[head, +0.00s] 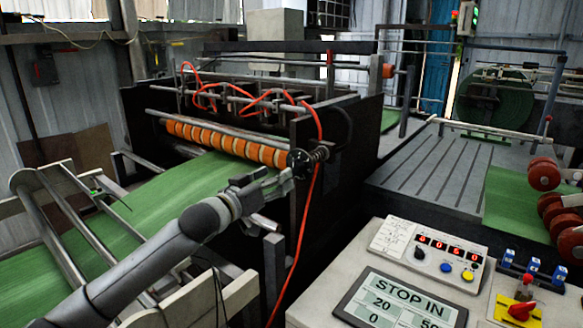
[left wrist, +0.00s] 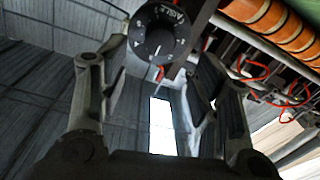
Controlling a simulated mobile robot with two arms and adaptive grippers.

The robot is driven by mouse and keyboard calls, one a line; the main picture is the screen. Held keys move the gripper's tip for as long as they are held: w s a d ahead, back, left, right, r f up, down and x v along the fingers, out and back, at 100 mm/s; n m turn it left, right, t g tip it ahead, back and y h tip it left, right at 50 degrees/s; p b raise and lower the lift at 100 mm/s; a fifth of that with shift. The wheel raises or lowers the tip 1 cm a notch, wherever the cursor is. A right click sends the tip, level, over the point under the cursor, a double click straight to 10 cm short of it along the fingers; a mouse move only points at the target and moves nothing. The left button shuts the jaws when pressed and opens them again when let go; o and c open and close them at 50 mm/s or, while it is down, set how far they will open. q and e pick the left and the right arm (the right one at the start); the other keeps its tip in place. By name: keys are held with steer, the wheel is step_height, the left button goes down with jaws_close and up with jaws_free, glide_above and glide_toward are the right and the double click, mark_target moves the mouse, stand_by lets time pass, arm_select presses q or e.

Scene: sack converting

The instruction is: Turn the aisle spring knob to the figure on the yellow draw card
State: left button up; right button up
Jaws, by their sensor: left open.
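The spring knob (head: 300,162) is a dark round dial at the near end of the orange roller row on the black machine. My left gripper (head: 284,184) is just in front of and below the knob in the head view. In the left wrist view its fingers (left wrist: 160,70) are spread apart, with the dial between and beyond their tips; nothing is held. I make out no yellow card. My right gripper is not in view.
A red hose (head: 311,195) hangs down past the knob. Green sheet (head: 150,200) runs under the orange rollers (head: 225,142). At the right, a console (head: 420,258) with red digits and buttons stands near a "STOP IN" screen (head: 400,303) and a red-handled switch (head: 521,311).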

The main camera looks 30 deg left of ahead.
mark_target(293, 168)
arm_select(q)
steer(key=w+p, duration=0.2)
steer(key=w, duration=0.4)
steer(key=shift+w, duration=0.15)
steer(key=shift+w+d, duration=0.1)
steer(key=shift+w, duration=0.65)
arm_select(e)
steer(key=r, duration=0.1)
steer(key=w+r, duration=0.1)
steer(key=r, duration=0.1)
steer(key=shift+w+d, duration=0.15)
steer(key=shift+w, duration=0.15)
arm_select(q)
steer(key=shift+c, duration=0.4)
steer(key=c, duration=1)
